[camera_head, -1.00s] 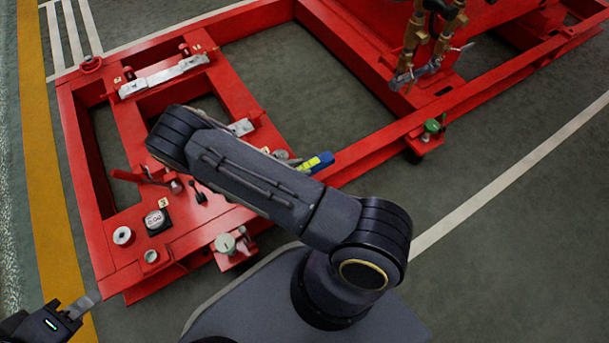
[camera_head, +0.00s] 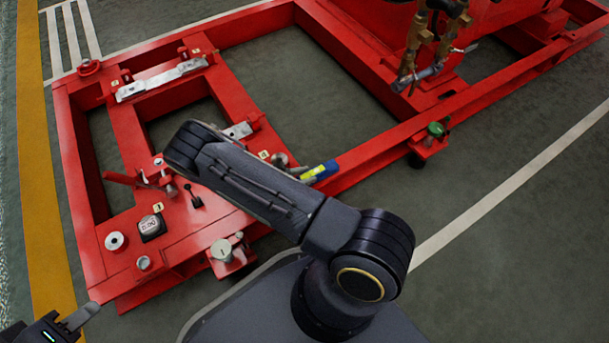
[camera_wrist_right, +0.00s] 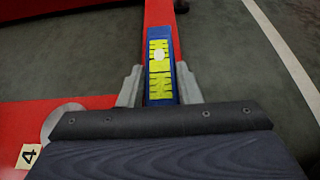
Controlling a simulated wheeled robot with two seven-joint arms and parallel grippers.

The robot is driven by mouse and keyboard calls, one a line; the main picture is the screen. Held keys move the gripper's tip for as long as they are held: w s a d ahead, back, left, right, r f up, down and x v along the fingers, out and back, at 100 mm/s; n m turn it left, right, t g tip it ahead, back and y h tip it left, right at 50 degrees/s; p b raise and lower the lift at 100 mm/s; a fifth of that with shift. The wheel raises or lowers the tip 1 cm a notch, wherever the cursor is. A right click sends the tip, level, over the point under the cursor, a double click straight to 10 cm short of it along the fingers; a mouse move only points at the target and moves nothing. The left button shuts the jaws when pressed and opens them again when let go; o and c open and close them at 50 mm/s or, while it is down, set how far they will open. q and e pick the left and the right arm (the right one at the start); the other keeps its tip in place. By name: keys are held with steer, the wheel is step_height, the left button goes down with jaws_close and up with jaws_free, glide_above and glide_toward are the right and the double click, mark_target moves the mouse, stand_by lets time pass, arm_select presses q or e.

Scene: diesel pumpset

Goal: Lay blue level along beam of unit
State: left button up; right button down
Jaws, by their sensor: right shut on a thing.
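The blue level (camera_head: 320,172) with yellow-green markings shows just past my right forearm in the head view, over the near long red beam (camera_head: 375,150). In the right wrist view the level (camera_wrist_right: 160,70) lies lengthwise in line with the red beam (camera_wrist_right: 158,14). My right gripper (camera_wrist_right: 159,86) is shut on the level, one grey finger at each side. Whether the level's underside touches the beam cannot be told. In the head view my forearm hides the right gripper. My left gripper (camera_head: 90,312) is at the lower left, away from the level; its jaw gap is not clear.
The red frame carries a black gauge (camera_head: 152,227), a red lever (camera_head: 120,179), a round grey-white knob (camera_head: 221,249) and a silver bar (camera_head: 162,79). A green-topped fitting (camera_head: 436,130) sits beside the beam to the right. Brass pipework (camera_head: 415,45) stands further back. Floor at right is clear.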

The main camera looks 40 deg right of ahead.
steer(key=c, duration=1)
jaws_free()
steer(key=shift+f, duration=0.1)
steer(key=shift+c, duration=0.2)
